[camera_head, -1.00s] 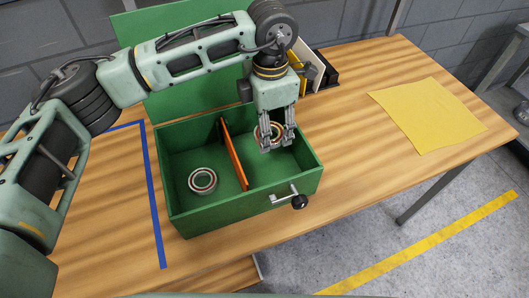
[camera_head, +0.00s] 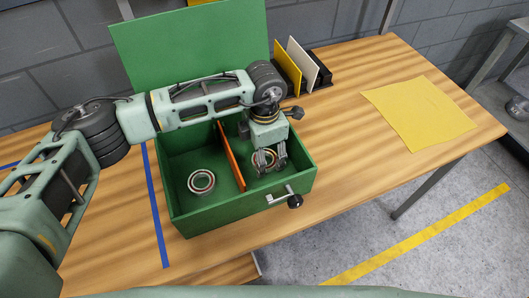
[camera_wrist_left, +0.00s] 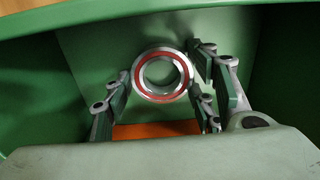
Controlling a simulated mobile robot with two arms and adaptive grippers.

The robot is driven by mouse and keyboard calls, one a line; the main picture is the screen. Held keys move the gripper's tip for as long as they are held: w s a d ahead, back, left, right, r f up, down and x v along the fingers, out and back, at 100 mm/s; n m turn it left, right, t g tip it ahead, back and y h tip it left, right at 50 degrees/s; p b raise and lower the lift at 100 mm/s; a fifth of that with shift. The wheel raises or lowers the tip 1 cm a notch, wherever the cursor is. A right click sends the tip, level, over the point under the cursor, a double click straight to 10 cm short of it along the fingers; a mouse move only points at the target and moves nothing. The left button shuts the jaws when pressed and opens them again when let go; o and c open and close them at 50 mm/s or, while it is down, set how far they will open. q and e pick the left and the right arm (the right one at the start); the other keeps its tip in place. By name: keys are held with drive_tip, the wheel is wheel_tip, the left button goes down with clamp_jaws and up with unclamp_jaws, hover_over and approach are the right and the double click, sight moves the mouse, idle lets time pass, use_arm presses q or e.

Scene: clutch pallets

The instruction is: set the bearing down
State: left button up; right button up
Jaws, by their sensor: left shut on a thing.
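A silver bearing with a red ring (camera_wrist_left: 137,76) is between the fingers of my left gripper (camera_head: 269,167), which is shut on it. In the head view this bearing (camera_head: 262,157) is partly covered by the fingers, down inside the right compartment of the green box (camera_head: 216,222). I cannot tell whether it touches the compartment floor. A second bearing (camera_head: 201,191) lies flat in the left compartment. An orange divider (camera_head: 230,155) separates the compartments; its orange also shows in the left wrist view (camera_wrist_left: 155,130). My right gripper is not in view.
The green lid (camera_head: 190,50) stands open behind the box. A latch with a black knob (camera_head: 295,201) sticks out at the front. Yellow and white panels (camera_head: 301,62) stand in a black rack at the back. A yellow sheet (camera_head: 420,112) lies on the right; the table between is clear.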

use_arm(q)
drive_tip(key=shift+f, duration=0.1)
drive_tip(key=o, duration=1.4)
drive_tip(key=shift+r, duration=0.25)
drive_tip(key=shift+w+r, duration=0.1)
drive_tip(key=shift+r, duration=0.25)
drive_tip(key=shift+r+b, duration=1.3)
drive_tip(key=shift+r, duration=4.25)
